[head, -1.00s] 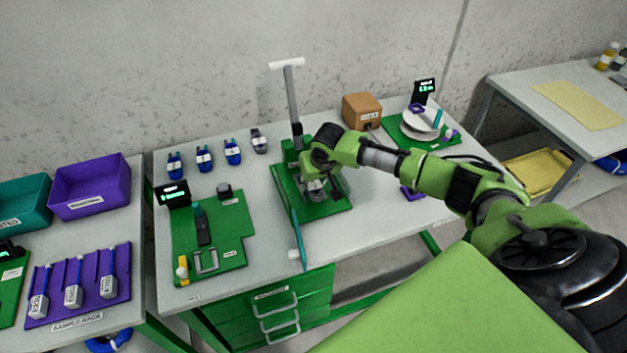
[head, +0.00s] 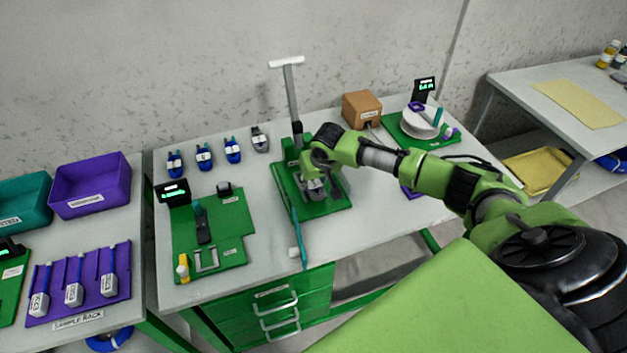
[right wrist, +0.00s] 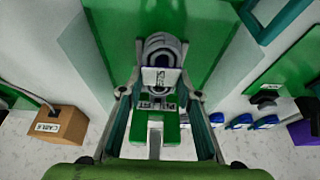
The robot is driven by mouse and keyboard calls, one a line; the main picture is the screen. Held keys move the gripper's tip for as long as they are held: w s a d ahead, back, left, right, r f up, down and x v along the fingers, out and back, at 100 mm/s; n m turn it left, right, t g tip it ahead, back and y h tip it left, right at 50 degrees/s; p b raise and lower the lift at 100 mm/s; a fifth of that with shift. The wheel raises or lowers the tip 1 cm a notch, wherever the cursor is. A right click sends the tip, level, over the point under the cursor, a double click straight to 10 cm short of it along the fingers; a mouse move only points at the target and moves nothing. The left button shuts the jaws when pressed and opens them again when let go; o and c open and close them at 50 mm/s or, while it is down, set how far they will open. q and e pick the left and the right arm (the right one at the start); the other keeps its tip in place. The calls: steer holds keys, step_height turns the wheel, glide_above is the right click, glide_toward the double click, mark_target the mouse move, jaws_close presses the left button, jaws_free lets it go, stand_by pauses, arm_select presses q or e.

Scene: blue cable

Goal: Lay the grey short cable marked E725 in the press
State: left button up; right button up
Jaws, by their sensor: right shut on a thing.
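The press (head: 291,92) has a green base, an upright grey column and a white T-handle; it stands mid-table. My right gripper (head: 315,190) is over its base, in front of the column. In the right wrist view the right gripper (right wrist: 162,48) is shut on a grey coiled cable (right wrist: 163,43). The cable has a white tag whose dark lettering I cannot read surely. A green part of the press with a "press fit" style label lies just by the coil. Whether the coil touches the base is unclear. My left gripper is out of view.
Blue coils (head: 204,157) and another grey coil (head: 260,138) lie along the back. A green fixture board (head: 230,225) is left of the press. A teal stick (head: 299,245) lies at the front edge. A brown box (head: 362,110) and a round white spool (head: 421,122) stand right.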

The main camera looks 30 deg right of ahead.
steer(key=shift+f+b, duration=0.3)
steer(key=shift+f, duration=0.65)
stand_by(0.3)
steer(key=o, duration=1.2)
steer(key=shift+r, duration=0.1)
step_height(320, 180, up, 8)
steer(key=p, duration=0.8)
steer(key=shift+p, duration=0.3)
